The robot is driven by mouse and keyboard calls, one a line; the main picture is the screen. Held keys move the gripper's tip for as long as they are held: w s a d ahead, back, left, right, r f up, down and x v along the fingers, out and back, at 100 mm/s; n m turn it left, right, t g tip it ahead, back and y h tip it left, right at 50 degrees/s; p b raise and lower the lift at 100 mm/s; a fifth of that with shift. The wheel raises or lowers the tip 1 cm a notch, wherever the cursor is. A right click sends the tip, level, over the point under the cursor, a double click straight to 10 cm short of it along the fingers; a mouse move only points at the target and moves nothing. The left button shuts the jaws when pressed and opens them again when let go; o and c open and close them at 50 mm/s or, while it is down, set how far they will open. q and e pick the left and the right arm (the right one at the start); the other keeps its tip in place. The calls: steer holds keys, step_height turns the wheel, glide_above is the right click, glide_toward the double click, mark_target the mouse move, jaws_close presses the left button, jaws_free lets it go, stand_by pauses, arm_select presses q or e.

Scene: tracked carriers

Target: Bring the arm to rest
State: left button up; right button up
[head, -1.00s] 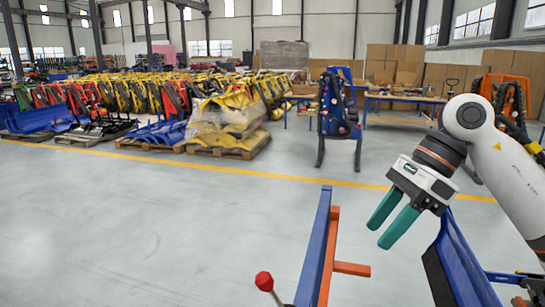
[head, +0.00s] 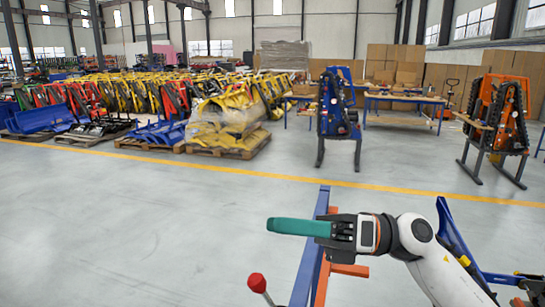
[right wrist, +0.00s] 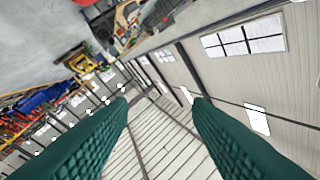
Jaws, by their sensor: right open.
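My right gripper (head: 275,226) has teal fingers and is in the lower middle of the head view, pointing left. It is held above a blue and orange metal frame (head: 309,262). In the head view its fingers overlap, seen from the side. In the right wrist view the two teal fingers (right wrist: 160,103) stand wide apart with nothing between them. Behind them are the hall's roof and wall. My left gripper is in no view.
A red-knobbed lever (head: 257,283) stands beside the frame, and a blue panel (head: 457,240) is at the right. Farther off are a blue machine on a stand (head: 338,112), an orange one (head: 503,108) and wrapped yellow parts (head: 230,125). The left floor is clear.

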steer(key=w+d+f+m+t+h, duration=0.3)
steer(key=d+m+t, duration=0.1)
steer(key=m+t, duration=0.8)
steer(key=w+d+f+m+t+h, duration=0.2)
steer(key=w+d+m+t+h, duration=0.15)
steer(key=m+t, duration=0.9)
steer(key=s+d+f+m+g+h, duration=0.1)
steer(key=d+f+m+g+h, duration=0.25)
steer(key=f+m+h, duration=0.35)
steer(key=s+d+f+m+g+h, duration=0.15)
steer(key=d+f+m+h, duration=0.3)
steer(key=f+m, duration=0.5)
steer(key=s+d+f+m+g+h, duration=0.25)
steer(key=s+f+m+g, duration=0.25)
steer(key=s+f+g, duration=1.3)
steer(key=s+f+t, duration=0.1)
steer(key=s+f, duration=0.2)
steer(key=f, duration=0.7)
steer(key=s+f+t, duration=0.1)
steer(key=s+f, duration=0.2)
steer(key=f, duration=0.7)
steer(key=s+f+t, duration=0.1)
steer(key=s+f, duration=0.2)
steer(key=f, duration=0.8)
steer(key=s+d+f+g, duration=0.1)
steer(key=s+d+f, duration=0.2)
steer(key=s+f, duration=1.1)
steer(key=shift+s+g+b, duration=0.35)
steer(key=shift+s+b, duration=0.1)
steer(key=shift+s, duration=0.05)
